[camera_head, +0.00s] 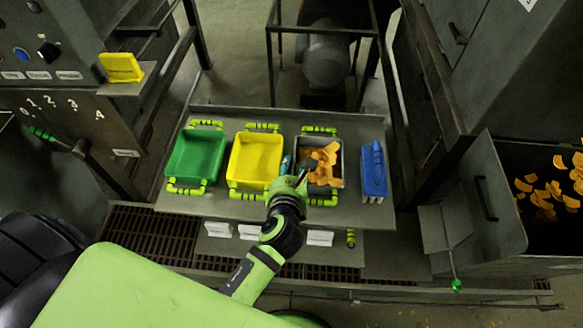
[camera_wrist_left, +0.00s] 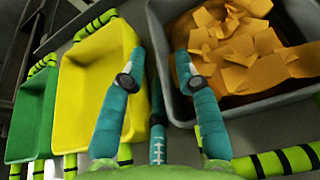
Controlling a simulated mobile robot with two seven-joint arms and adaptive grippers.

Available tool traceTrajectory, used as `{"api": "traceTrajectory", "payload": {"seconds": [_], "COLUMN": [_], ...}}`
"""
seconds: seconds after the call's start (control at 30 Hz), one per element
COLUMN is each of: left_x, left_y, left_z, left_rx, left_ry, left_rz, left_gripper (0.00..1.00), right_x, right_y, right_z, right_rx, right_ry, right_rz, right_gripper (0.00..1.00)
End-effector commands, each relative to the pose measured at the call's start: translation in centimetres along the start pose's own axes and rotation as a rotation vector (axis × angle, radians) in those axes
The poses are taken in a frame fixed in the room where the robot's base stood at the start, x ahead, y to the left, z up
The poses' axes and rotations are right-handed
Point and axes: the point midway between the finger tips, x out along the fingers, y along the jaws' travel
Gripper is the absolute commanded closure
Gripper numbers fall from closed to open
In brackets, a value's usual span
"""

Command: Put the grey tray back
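The grey tray (camera_head: 341,150) stands on the shelf and holds orange curved pieces (camera_head: 322,163); it also shows in the left wrist view (camera_wrist_left: 158,45). It has green handles at its back and front. My left gripper (camera_head: 297,168) is at the tray's left front side. In the left wrist view its teal fingers are apart, with the tray's left wall showing between them. One finger overlaps the tray interior and the other overlaps the yellow tray's side. I cannot tell whether they touch the wall. My right gripper is not in view.
A yellow tray (camera_head: 256,158) and a green tray (camera_head: 196,155) stand to the left, close by. A blue object (camera_head: 374,172) stands to the right. A grey bin (camera_head: 497,200) with orange pieces is at the far right. A metal frame rises behind the shelf.

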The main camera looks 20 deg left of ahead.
Motion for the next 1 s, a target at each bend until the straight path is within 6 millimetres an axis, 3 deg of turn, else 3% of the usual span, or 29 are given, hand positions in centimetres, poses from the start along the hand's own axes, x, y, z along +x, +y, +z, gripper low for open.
{"api": "traceTrajectory", "payload": {"seconds": [0.37,0.8,1.0], "left_x": [-1.0,-9.8,-11.8], "left_y": [0.0,0.0,0.0], "left_z": [0.2,0.0,0.2], "left_rx": [-0.001,-0.001,-0.001], "left_ry": [0.0,0.002,0.001], "left_rz": [0.0,0.0,0.001], "left_gripper": [0.68,0.68,0.68], "right_x": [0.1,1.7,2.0], "right_y": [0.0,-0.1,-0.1], "right_z": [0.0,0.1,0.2], "right_rx": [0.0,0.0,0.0], "right_ry": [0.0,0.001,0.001], "right_rz": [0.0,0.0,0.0], "right_gripper": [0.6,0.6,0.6]}}
